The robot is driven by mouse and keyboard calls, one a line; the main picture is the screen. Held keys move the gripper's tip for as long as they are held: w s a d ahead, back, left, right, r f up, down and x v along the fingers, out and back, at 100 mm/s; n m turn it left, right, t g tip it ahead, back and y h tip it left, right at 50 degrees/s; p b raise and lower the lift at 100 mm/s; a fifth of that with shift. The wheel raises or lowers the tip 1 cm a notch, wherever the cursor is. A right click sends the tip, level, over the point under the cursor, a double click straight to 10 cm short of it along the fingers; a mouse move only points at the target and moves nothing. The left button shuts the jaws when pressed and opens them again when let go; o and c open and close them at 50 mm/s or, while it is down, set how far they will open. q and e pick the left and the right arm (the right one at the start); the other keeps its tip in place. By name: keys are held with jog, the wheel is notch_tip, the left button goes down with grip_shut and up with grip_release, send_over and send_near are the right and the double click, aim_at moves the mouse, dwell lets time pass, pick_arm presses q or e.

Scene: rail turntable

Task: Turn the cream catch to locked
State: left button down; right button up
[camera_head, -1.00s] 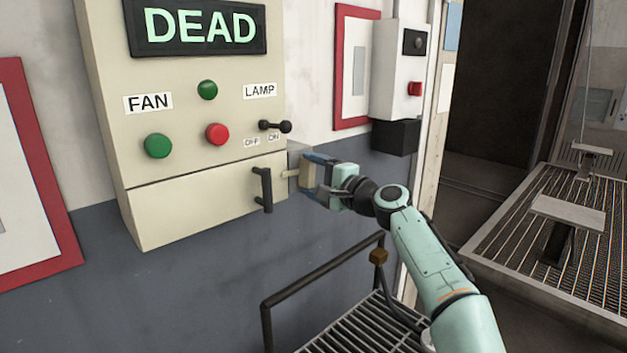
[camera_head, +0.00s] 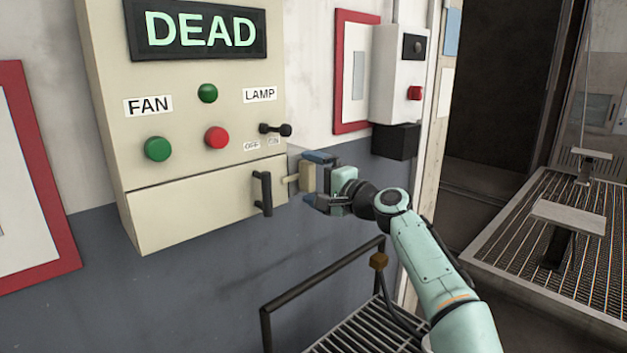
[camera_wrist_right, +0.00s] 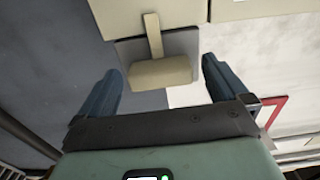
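The cream catch (camera_head: 306,178) sticks out on the right side of the cream control cabinet, beside the black handle of the lower panel. In the right wrist view the catch (camera_wrist_right: 160,72) shows as a block on a narrow stem, in front of a grey plate (camera_wrist_right: 182,44). My right gripper (camera_head: 313,180) is open at the catch, with one finger above and one below it in the head view. In the wrist view its fingers stand apart, with clear gaps on both sides of the block. No locked mark is legible. My left gripper is not in view.
The cabinet carries a DEAD display (camera_head: 200,27), FAN and LAMP buttons, a black lever (camera_head: 275,129) and a black handle (camera_head: 262,193). A grey box (camera_head: 398,75) with a red button hangs to the right.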

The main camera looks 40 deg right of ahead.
pick_arm(q)
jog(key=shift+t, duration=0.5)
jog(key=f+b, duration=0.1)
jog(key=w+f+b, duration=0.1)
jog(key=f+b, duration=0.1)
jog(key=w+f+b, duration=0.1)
jog(key=b, duration=0.1)
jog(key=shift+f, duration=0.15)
pick_arm(e)
jog(key=s+d, duration=0.1)
jog(key=s, duration=1.2)
jog(key=shift+s, duration=0.2)
